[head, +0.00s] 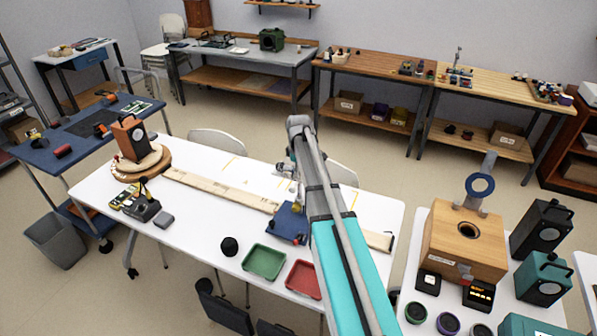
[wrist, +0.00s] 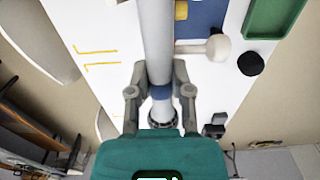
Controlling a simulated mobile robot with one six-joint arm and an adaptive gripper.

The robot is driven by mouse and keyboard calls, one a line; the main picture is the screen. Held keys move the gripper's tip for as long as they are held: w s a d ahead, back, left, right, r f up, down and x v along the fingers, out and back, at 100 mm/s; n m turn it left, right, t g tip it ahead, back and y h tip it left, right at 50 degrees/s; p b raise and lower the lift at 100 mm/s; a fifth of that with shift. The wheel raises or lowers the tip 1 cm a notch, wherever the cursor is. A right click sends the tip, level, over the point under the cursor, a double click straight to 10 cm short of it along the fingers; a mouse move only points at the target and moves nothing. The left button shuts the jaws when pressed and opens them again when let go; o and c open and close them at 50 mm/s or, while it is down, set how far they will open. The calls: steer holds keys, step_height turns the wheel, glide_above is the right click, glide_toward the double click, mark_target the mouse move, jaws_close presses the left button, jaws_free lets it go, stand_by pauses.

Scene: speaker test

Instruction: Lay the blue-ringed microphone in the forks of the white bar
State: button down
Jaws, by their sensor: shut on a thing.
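My gripper (wrist: 158,82) is shut on a pale grey cylinder with a blue ring, which I take for the blue-ringed microphone (wrist: 156,40). One finger lies on each side, close to the ring; a dark end shows below it, and the far end runs out of the top. A short white bar with a round white end (wrist: 218,48) lies to the right of the microphone, near a blue block (wrist: 205,16). I cannot make out its forks. In the head view my arm and gripper are over the white table (head: 207,226), beside the blue block (head: 288,222), and partly hide that area.
A long pale plank (head: 215,190) lies on the table. A green tray (head: 264,262), a red tray (head: 303,279) and a black round thing (head: 229,246) are at the front edge. An orange speaker (head: 130,137) stands at the left. A wooden box (head: 462,250) is on the right table.

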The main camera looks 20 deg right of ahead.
steer(key=shift+f, duration=0.25)
stand_by(0.4)
steer(key=shift+c, duration=2.2)
jaws_free()
steer(key=shift+r, duration=0.15)
